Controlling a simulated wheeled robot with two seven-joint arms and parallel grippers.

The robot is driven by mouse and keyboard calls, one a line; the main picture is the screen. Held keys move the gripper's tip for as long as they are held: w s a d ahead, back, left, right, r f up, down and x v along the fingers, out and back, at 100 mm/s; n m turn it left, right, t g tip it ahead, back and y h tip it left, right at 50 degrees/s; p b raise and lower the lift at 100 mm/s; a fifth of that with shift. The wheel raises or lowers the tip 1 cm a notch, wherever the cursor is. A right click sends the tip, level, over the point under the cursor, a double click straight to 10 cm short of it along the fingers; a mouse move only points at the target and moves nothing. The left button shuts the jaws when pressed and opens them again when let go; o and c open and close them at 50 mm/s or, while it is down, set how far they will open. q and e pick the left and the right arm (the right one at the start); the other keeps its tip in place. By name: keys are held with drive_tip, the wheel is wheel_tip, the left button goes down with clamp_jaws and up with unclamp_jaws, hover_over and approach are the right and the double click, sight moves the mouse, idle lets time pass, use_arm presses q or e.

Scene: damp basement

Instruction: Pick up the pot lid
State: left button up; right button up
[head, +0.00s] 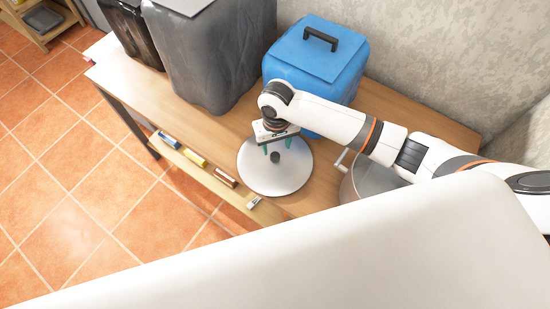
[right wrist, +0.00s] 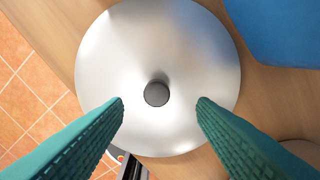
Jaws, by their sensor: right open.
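The pot lid (head: 268,178) is a round, silver metal disc with a small dark knob (head: 275,157) in its middle. It lies flat on the wooden table. In the right wrist view the lid (right wrist: 200,50) fills the middle, and its knob (right wrist: 156,94) sits between the two green fingers. My right gripper (head: 276,148) is above the lid with its fingers pointing down. In the right wrist view the right gripper (right wrist: 160,103) is open, with a wide gap on both sides of the knob. I do not see my left gripper.
A blue lidded container (head: 312,65) stands just behind the lid, with a large grey bin (head: 215,55) to its left. Several small items lie on a narrow ledge (head: 190,172) along the table's front.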

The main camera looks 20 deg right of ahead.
sight(275, 156)
drive_tip(key=f, duration=0.4)
drive_tip(key=shift+a+f+p, duration=0.2)
drive_tip(key=shift+f+p, duration=0.05)
drive_tip(key=shift+p, duration=0.05)
drive_tip(key=shift+f, duration=0.2)
drive_tip(key=shift+c, duration=0.7)
use_arm(q)
drive_tip(key=shift+w+r, duration=0.2)
drive_tip(key=shift+w, duration=0.25)
drive_tip(key=shift+w+r, duration=0.2)
drive_tip(key=shift+w, duration=0.25)
use_arm(e)
clamp_jaws()
